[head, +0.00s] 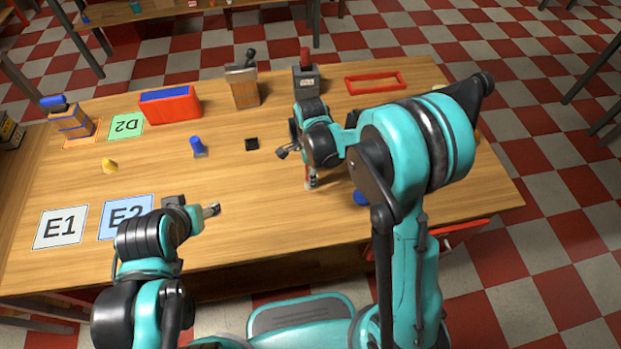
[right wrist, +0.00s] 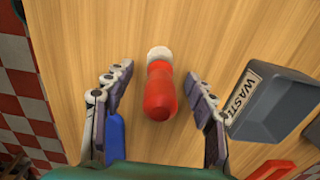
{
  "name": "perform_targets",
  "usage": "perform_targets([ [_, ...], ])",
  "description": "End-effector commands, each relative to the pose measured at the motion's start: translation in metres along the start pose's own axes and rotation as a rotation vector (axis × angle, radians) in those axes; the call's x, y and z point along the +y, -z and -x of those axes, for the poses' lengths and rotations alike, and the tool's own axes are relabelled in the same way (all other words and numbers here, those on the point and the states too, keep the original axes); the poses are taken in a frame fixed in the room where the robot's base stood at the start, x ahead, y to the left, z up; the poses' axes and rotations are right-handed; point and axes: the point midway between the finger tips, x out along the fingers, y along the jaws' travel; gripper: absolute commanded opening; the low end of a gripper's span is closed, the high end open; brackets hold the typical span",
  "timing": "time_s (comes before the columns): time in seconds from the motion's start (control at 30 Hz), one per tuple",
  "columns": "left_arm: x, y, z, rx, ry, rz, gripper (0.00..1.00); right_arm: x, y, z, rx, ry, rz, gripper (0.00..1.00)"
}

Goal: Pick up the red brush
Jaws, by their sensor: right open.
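The red brush (right wrist: 160,92) with a pale round end lies between the spread fingers of my right gripper (right wrist: 158,85) in the right wrist view. Neither finger appears to touch it. In the head view, my right gripper (head: 298,168) is low over the middle of the wooden table and mostly hides the brush, leaving a small red and pale part (head: 309,179). My left gripper (head: 205,208) is over the front left of the table, away from the brush; its finger opening is unclear.
A grey waste bin (right wrist: 274,104) stands right of the brush in the wrist view; it also shows at the table's back (head: 307,84). A blue object (right wrist: 115,138) lies beside the left finger. A red frame (head: 375,82), blue-and-red box (head: 170,106) and wooden holder (head: 245,93) stand farther back.

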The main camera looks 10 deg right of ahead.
Motion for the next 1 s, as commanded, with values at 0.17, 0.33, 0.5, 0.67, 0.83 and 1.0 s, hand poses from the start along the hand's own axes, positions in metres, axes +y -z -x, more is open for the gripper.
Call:
perform_targets([
  [0.17, 0.0, -0.004, -0.006, 0.0, 0.0, 0.0, 0.57, 0.0, 0.0, -0.018, 0.0, 0.0, 0.0, 0.56],
  [0.33, 0.0, -0.004, -0.005, 0.0, 0.0, 0.0, 0.57, 0.0, 0.0, -0.016, 0.0, 0.0, 0.001, 0.54],
  [0.5, 0.0, -0.004, -0.005, 0.0, 0.0, 0.0, 0.57, 0.0, 0.0, -0.016, 0.0, 0.0, 0.001, 0.09],
  [0.67, 0.0, -0.004, -0.005, 0.0, 0.0, 0.0, 0.57, 0.0, 0.0, -0.016, 0.0, 0.0, 0.001, 0.0],
  [0.83, 0.0, -0.003, -0.005, 0.0, 0.0, 0.0, 0.57, 0.0, 0.0, -0.015, 0.0, 0.0, 0.001, 0.0],
  [1.0, 0.0, -0.001, -0.001, 0.0, 0.0, 0.0, 0.57, 0.0, 0.0, -0.005, 0.0, 0.0, 0.001, 0.0],
])
